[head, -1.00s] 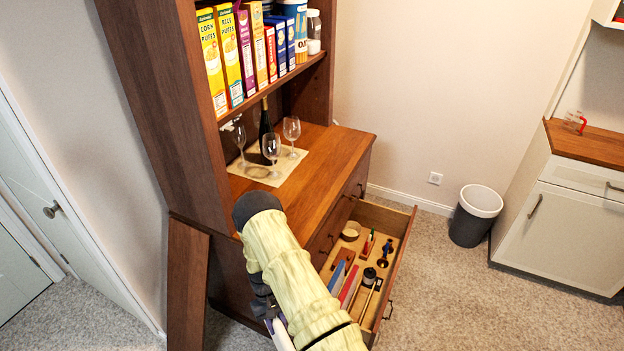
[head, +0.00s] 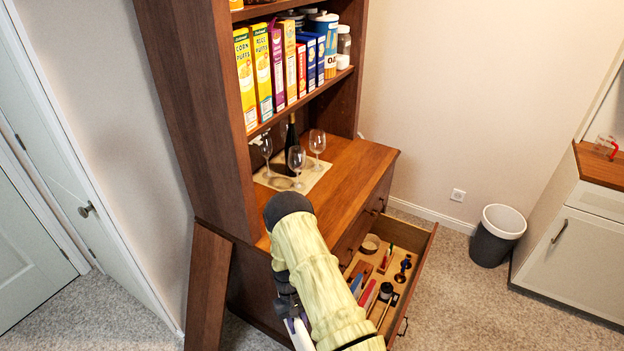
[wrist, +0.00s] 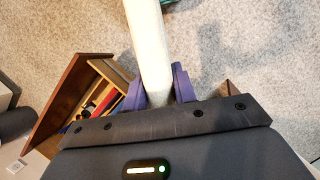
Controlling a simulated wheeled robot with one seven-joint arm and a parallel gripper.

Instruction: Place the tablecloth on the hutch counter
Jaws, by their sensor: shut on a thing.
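A pale roll, seemingly the rolled tablecloth (wrist: 148,45), is held between the purple fingers of my gripper (wrist: 159,88) in the wrist view. The gripper is shut on it, and the roll extends past the top of the picture. In the head view a small white part of what looks like the roll (head: 301,335) shows low beside my arm; the rest is hidden. The hutch counter (head: 352,178) is brown wood, beyond my arm. A beige mat (head: 318,178) with a dark bottle (head: 291,140) and several wine glasses (head: 297,160) occupies its back left part.
The hutch drawer (head: 420,262) stands open below the counter, with stationery inside. A wooden panel (head: 208,290) leans against the hutch's left side. Cereal boxes (head: 263,85) fill the shelf above. A bin (head: 497,235) stands right. The counter's right part is bare.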

